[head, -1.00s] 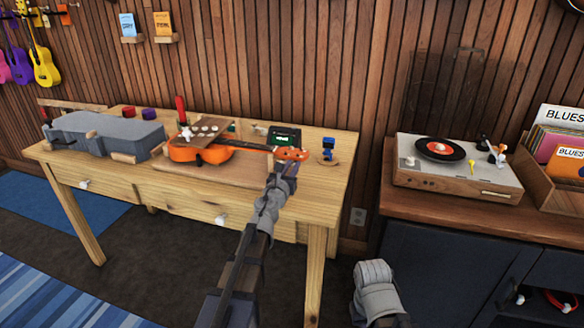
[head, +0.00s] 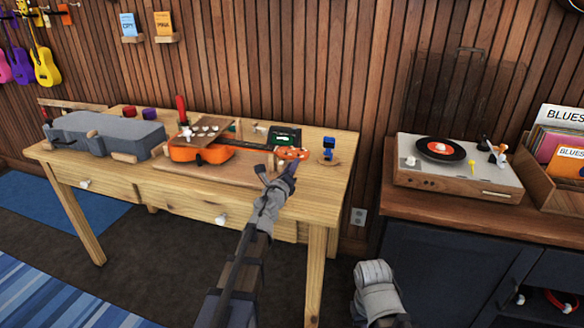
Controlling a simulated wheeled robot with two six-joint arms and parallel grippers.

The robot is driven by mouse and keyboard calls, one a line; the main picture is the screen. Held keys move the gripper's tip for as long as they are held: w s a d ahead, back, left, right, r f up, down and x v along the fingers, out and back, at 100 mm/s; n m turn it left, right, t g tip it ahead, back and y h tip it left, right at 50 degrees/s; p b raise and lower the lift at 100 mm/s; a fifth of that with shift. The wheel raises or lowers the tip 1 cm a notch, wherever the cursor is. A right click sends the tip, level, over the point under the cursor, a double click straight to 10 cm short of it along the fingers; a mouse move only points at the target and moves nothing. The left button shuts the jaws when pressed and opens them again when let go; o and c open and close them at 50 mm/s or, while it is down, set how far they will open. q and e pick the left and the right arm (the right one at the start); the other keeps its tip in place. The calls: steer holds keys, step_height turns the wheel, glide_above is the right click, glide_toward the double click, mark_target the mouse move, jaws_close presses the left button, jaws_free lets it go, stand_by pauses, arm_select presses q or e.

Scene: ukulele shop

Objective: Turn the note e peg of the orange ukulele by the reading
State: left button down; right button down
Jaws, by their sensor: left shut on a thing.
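The orange ukulele (head: 208,154) lies on the wooden workbench, its body to the left and its headstock (head: 292,153) pointing right. My left gripper (head: 289,169) is at the near side of the headstock, shut on a small tuning peg there. The peg is hidden by the fingers, and I cannot tell which note it belongs to. A dark device with a green screen (head: 285,138), apparently the tuner, stands behind the neck. Its reading is too small to make out.
A grey ukulele-shaped case (head: 108,134) lies at the left of the workbench (head: 180,189). A small blue item (head: 328,149) stands right of the headstock. A record player (head: 458,168) and a record crate (head: 556,170) are on the cabinet at right.

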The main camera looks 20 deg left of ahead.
arm_select(q)
steer(key=n, duration=0.5)
stand_by(0.6)
steer(key=c, duration=1)
jaws_free()
steer(key=shift+c, duration=0.2)
steer(key=shift+s, duration=0.1)
steer(key=s, duration=0.7)
steer(key=shift+s+a, duration=0.2)
steer(key=shift+s, duration=0.15)
